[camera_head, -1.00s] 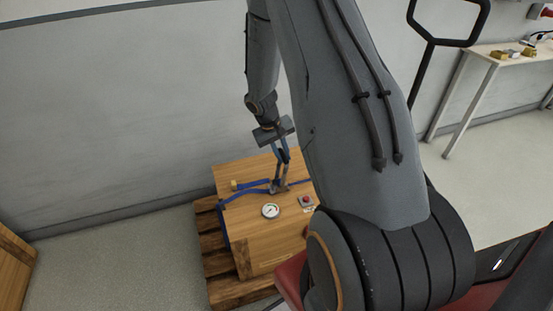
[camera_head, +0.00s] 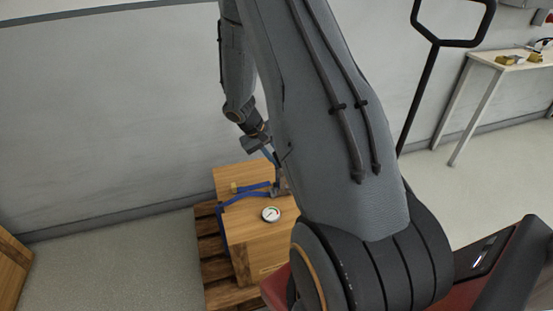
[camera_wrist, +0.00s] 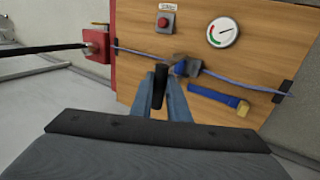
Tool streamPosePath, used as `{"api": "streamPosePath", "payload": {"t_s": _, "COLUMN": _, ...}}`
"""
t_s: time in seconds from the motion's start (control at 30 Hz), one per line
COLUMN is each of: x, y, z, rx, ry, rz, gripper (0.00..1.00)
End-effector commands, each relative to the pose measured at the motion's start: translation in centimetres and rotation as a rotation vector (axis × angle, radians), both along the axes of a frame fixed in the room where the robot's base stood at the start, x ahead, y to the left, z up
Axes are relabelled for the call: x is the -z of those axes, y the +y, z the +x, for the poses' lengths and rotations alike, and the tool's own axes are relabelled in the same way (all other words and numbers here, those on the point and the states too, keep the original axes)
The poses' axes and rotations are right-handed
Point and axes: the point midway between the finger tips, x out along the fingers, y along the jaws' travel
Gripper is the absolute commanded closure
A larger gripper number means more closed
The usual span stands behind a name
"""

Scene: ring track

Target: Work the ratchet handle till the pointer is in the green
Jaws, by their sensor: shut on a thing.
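My gripper (camera_wrist: 165,100) is shut on the dark ratchet handle (camera_wrist: 160,85), which stands out from the ratchet body on the wooden crate top (camera_wrist: 135,75). The ratchet (camera_wrist: 188,67) joins a blue strap (camera_wrist: 142,53) across the crate; its loose tail (camera_wrist: 212,95) lies beside it. The round white gauge (camera_wrist: 222,33) has green and red zones on its rim; its pointer is too small to place surely against the green. The gauge also shows in the head view (camera_head: 270,214). There my arm partly hides the gripper and ratchet.
A red button (camera_wrist: 166,22) sits near the gauge. The crate (camera_head: 250,250) stands on a wooden pallet (camera_head: 213,262) close to the grey wall (camera_head: 110,120). A table (camera_head: 510,60) and a black pole with a looped handle (camera_head: 425,75) are at the right.

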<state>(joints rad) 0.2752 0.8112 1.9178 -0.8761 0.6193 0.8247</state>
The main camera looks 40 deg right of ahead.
Motion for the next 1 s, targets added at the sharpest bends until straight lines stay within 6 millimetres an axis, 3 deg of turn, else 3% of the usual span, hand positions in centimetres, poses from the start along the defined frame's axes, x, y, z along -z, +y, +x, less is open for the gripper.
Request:
{"api": "streamPosePath", "payload": {"t_s": 0.03, "x": 0.8, "y": 0.3, "z": -0.8, "rx": 0.004, "ry": 0.015, "rz": 0.008, "gripper": 0.82}}
{"api": "streamPosePath", "payload": {"t_s": 0.13, "x": 0.7, "y": 0.3, "z": -0.7, "rx": 0.003, "ry": 0.014, "rz": 0.007, "gripper": 0.66}}
{"api": "streamPosePath", "payload": {"t_s": 0.47, "x": 0.1, "y": 0.4, "z": -0.3, "rx": 0.000, "ry": 0.007, "rz": 0.003, "gripper": 0.66}}
{"api": "streamPosePath", "payload": {"t_s": 0.8, "x": -4.4, "y": 2.5, "z": 0.4, "rx": 0.000, "ry": 0.007, "rz": 0.004, "gripper": 0.66}}
{"api": "streamPosePath", "payload": {"t_s": 1.0, "x": -6.2, "y": 3.4, "z": 0.6, "rx": 0.001, "ry": 0.010, "rz": 0.005, "gripper": 0.66}}
